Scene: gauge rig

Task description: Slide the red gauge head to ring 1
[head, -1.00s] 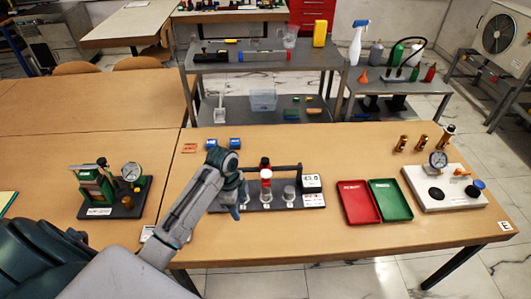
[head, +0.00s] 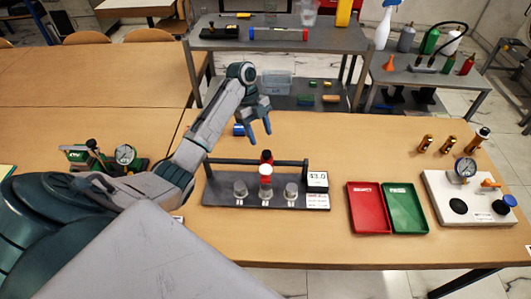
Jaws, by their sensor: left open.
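The red gauge head (head: 266,157) sits on the dark horizontal rail of the gauge rig (head: 222,200), near the middle. A white round part shows on its front. Three silver rings or cups stand in a row on the base: left (head: 240,189), middle (head: 265,192) and right (head: 291,191). The head is above the middle one. Their numbers are too small to read. A small display (head: 317,180) stands at the rig's right end. My left gripper (head: 261,134) is open and empty, fingers pointing down, just behind and above the head, apart from it. My right gripper is out of view.
A red tray (head: 369,207) and a green tray (head: 405,207) lie right of the rig. A white gauge block (head: 470,205) and several brass parts are farther right. Another dial gauge (head: 125,155) stands left.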

